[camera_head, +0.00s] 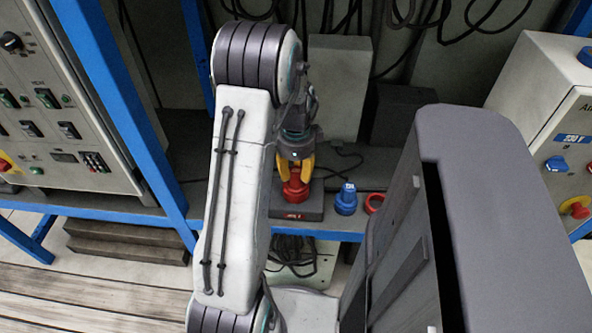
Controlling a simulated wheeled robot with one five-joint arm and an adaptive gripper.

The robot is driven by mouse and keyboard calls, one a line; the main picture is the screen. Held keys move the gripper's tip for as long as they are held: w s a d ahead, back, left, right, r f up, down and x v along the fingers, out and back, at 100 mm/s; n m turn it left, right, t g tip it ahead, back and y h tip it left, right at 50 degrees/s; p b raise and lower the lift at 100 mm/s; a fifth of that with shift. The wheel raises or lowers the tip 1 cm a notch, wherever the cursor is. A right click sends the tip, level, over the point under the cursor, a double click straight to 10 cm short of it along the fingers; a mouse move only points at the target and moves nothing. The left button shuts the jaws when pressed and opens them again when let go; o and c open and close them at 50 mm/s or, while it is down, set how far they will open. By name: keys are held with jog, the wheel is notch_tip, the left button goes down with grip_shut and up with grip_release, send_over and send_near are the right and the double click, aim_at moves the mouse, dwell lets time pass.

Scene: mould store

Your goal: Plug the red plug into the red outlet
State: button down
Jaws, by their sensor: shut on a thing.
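A red plug (296,190) stands upright at a dark flat block (310,212) on the blue-edged shelf. My gripper (296,176) points down from above, and its yellow fingers are shut on the upper part of the red plug. The plug's lower end meets the top of the block; I cannot tell whether it sits in an opening there. A red ring-shaped piece (374,203) lies to the right on the shelf, partly cut off by a grey body in front. I cannot tell for sure which part is the red outlet.
A blue connector (346,200) with a white label stands right of the block, close to it. A control cabinet (62,100) stands at left, another (560,125) at right. Blue posts (125,110) frame the shelf. Black cables (292,252) hang below.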

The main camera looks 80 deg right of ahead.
jog(key=shift+c, duration=1.8)
grip_release()
jog(key=shift+r, duration=0.1)
jog(key=shift+r+p, duration=2.95)
jog(key=shift+r, duration=0.75)
